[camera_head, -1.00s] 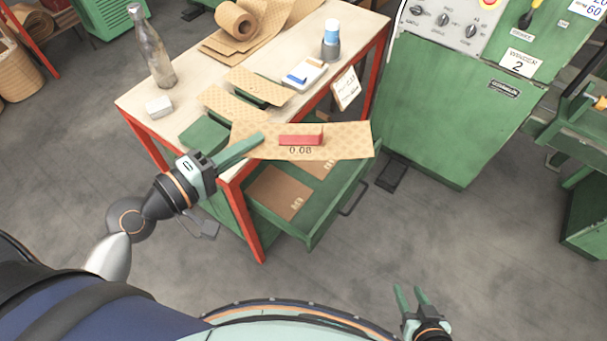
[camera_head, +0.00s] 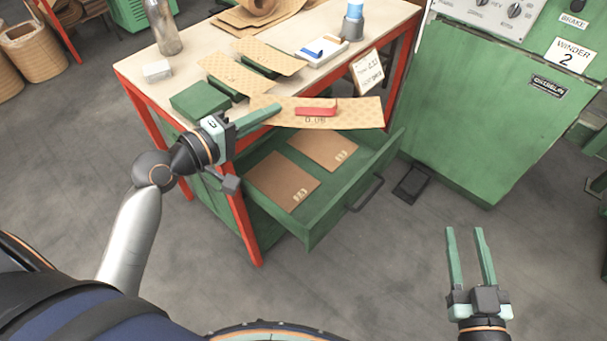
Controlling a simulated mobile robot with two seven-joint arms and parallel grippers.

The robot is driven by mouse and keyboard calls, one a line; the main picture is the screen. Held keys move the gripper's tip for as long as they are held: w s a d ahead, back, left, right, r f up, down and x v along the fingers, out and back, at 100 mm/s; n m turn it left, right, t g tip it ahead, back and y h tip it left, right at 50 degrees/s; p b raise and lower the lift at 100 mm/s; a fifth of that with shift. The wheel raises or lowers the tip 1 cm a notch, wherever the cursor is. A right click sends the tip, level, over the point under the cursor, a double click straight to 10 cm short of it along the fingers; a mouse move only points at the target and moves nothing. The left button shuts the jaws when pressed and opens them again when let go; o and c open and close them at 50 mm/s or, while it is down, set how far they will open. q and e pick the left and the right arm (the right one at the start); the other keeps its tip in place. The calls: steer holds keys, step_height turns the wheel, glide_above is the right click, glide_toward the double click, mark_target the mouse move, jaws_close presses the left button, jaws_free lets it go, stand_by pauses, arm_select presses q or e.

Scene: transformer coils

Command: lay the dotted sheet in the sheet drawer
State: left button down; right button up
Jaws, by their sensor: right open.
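A tan patterned sheet (camera_head: 357,112) marked 0.08, which looks like the dotted sheet, extends across the table's front edge above the back of the drawer. A red piece (camera_head: 317,107) lies on its middle. My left gripper (camera_head: 268,113) is at the sheet's left end, its fingers together and apparently closed on it. The green sheet drawer (camera_head: 337,220) is pulled out under the table. Two plain brown sheets (camera_head: 283,180) lie side by side in it. My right gripper (camera_head: 468,232) is open and empty, well to the right of the drawer over the floor.
A green winder cabinet (camera_head: 480,110) stands right.

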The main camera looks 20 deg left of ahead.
steer(key=s+a+r+n+t+y+b, duration=0.2)
steer(key=s+r+n+t+y+b, duration=0.4)
steer(key=r+y+b, duration=0.5)
arm_select(q)
steer(key=w+a+f+b, duration=0.1)
steer(key=f+b, duration=0.3)
steer(key=f, duration=0.8)
steer(key=w+a+f+n+y+b, duration=0.1)
steer(key=w+a+f+b, duration=0.1)
steer(key=f, duration=1.1)
steer(key=shift+w+a+b, duration=0.15)
steer(key=shift+w+b, duration=0.6)
steer(key=shift+b, duration=0.3)
arm_select(e)
step_height(320, 180, down, 8)
steer(key=s+a+n+g, duration=0.1)
steer(key=shift+f+g+h, duration=0.15)
steer(key=shift+g+h, duration=0.15)
steer(key=shift+h, duration=0.1)
arm_select(q)
steer(key=shift+f, duration=0.15)
arm_select(e)
steer(key=shift+a, duration=0.1)
arm_select(q)
steer(key=shift+f, duration=0.3)
steer(key=c, duration=1.1)
jaws_free()
arm_select(e)
steer(key=shift+f, duration=0.15)
